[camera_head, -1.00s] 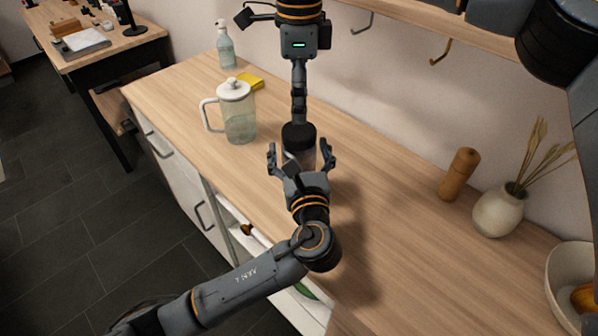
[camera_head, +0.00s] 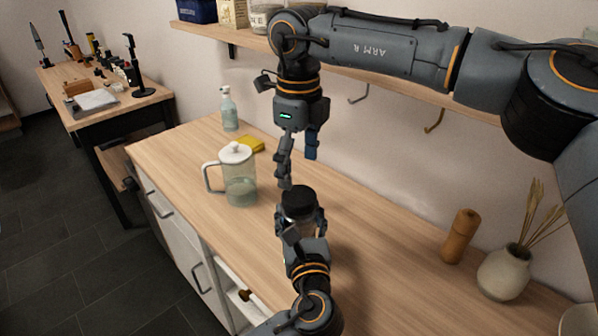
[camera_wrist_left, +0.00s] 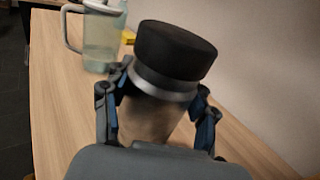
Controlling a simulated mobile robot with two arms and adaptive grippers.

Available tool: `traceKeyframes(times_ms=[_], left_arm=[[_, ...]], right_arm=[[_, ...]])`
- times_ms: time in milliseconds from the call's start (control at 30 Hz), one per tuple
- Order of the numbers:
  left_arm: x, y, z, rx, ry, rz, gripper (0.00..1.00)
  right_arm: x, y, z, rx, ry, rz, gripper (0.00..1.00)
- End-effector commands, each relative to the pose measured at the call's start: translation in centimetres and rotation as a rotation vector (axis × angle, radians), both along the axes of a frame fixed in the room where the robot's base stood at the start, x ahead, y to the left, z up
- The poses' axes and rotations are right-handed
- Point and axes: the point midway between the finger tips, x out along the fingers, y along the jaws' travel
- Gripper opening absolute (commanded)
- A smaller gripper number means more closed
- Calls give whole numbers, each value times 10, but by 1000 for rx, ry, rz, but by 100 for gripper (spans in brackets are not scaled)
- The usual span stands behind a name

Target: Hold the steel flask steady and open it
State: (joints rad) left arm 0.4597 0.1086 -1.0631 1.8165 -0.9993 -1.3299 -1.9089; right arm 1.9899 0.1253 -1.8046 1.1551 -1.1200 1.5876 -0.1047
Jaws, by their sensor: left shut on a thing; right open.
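The steel flask (camera_head: 298,226) stands upright on the wooden counter (camera_head: 385,270) with its black lid (camera_head: 299,198) on. In the left wrist view the lid (camera_wrist_left: 175,50) is large, with a bright steel band under it, and the flask body (camera_wrist_left: 148,115) is partly hidden by the gripper. My left gripper (camera_head: 300,224) is shut around the flask body below the lid, a finger on each side (camera_wrist_left: 155,105). My right gripper (camera_head: 298,170) hangs above the lid, fingers spread and pointing down, empty. Its fingertips look clear of the lid.
A glass pitcher (camera_head: 238,185) with a white lid stands left of the flask, with a yellow sponge (camera_head: 251,144) and a soap bottle (camera_head: 229,110) behind. A wooden mill (camera_head: 460,237) and a vase (camera_head: 503,272) stand at right. Hooks (camera_head: 435,121) hang under the shelf (camera_head: 390,82).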

Motion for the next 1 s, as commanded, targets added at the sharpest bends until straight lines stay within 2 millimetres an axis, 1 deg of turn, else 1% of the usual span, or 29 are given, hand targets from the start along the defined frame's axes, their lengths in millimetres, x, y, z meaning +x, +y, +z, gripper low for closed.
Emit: traceKeyframes(times_ms=[100,1000], left_arm=[[0,0,0,0,1,0,0],[0,0,-1,0,2,0,0]], right_arm=[[0,0,0,1,0,-243,81],[1,0,0,-6,-2,-2147,81]])
